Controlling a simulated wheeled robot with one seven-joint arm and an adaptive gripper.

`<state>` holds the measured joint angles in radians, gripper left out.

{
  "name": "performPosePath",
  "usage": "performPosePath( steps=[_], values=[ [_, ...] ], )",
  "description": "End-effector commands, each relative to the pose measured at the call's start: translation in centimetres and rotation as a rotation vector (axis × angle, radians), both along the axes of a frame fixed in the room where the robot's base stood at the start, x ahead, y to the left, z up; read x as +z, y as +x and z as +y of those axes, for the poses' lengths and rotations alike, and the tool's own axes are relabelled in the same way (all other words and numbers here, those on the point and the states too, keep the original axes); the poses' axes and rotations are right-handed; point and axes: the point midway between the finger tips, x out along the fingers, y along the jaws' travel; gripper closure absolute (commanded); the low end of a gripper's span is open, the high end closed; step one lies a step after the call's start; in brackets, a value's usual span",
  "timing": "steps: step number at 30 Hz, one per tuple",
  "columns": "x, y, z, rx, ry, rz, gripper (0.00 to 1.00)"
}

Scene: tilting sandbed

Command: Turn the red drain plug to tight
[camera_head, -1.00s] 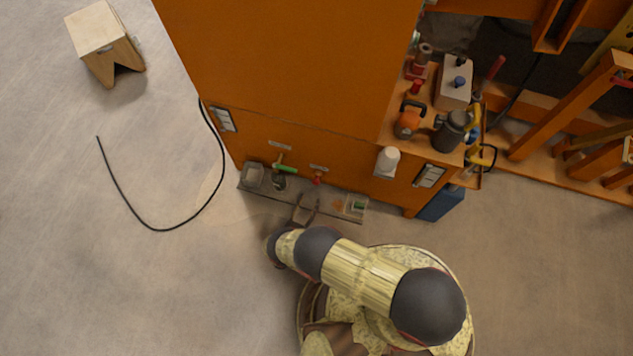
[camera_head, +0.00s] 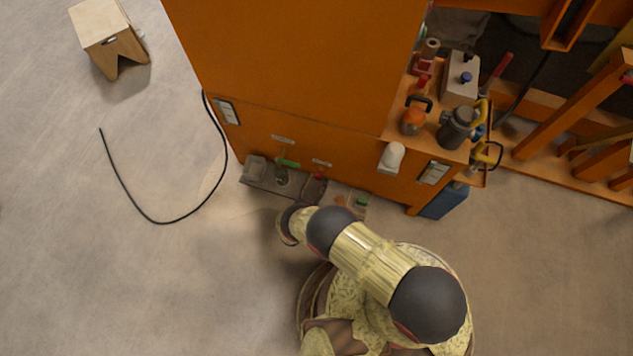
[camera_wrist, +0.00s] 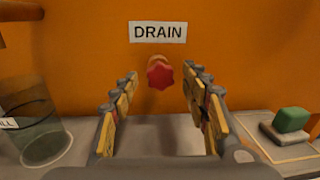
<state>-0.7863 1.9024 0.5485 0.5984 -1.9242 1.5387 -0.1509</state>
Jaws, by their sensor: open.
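The red drain plug (camera_wrist: 160,74) sticks out of the orange panel (camera_wrist: 80,50) under a white DRAIN label (camera_wrist: 158,32) in the wrist view. It is a lobed red knob, and it also shows small in the head view (camera_head: 319,176). My gripper (camera_wrist: 158,92) is open, with one finger to the left and one to the right of the plug's line. The plug appears centred between the fingertips and a little above them. I cannot tell how far the fingertips are from it. No contact shows. In the head view my arm hides part of the gripper.
A grey tray or shelf (camera_head: 262,183) runs along the panel's foot. A clear container (camera_wrist: 37,130) stands at left and a green block (camera_wrist: 291,119) on a grey base at right. A green-handled valve (camera_head: 288,163) is left of the plug. A black hose (camera_head: 160,222) lies on the floor.

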Motion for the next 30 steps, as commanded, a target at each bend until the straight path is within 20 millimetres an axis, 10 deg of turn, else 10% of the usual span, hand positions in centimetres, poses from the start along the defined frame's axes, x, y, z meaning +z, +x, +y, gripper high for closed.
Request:
performPosePath(
  steps=[30],
  values=[
    [-0.01, -0.05, 0.01, 0.0, 0.005, -0.001, 0.97]
  ],
)
